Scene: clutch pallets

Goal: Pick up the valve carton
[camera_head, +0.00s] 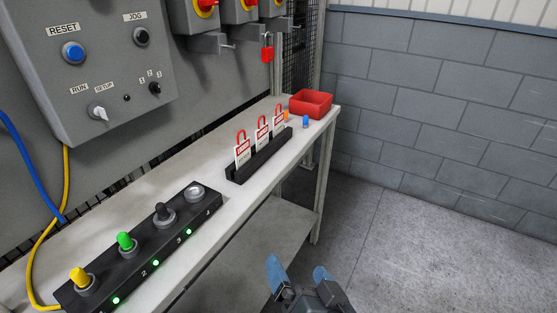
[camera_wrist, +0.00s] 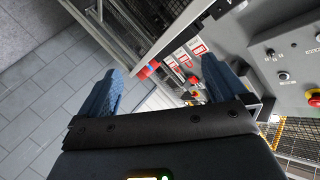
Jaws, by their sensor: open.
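I see no valve carton in either view. My gripper (camera_head: 298,273) shows at the bottom of the head view, its two blue fingers spread with nothing between them. It is over the grey floor, to the right of the workbench. In the wrist view my gripper (camera_wrist: 158,85) also has its fingers wide apart and empty.
A pale workbench (camera_head: 135,203) bears a black knob block (camera_head: 142,262), a black rack (camera_head: 258,160) of red-and-white tags and a red bin (camera_head: 311,104). A grey control panel (camera_head: 105,45) hangs above. A red padlock (camera_head: 267,52) hangs behind. Floor at right is clear.

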